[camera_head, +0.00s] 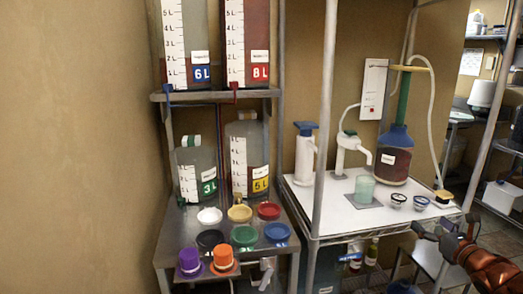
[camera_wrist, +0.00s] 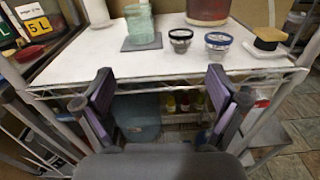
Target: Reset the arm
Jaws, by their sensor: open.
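My gripper (camera_head: 430,233) shows at the lower right of the head view, at the end of my orange arm, in front of the white-topped table's right side. In the wrist view my gripper (camera_wrist: 160,95) is open, its two purple-padded fingers wide apart with nothing between them. The fingers are in front of the white table's (camera_wrist: 85,65) front edge, and touch nothing that I can make out.
The white table holds a green glass (camera_head: 364,188) on a grey pad, two small jars (camera_head: 398,201), a dark red jug (camera_head: 395,160) and pump bottles (camera_head: 305,152). Left, a metal shelf (camera_head: 165,245) holds coloured lids and marked containers.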

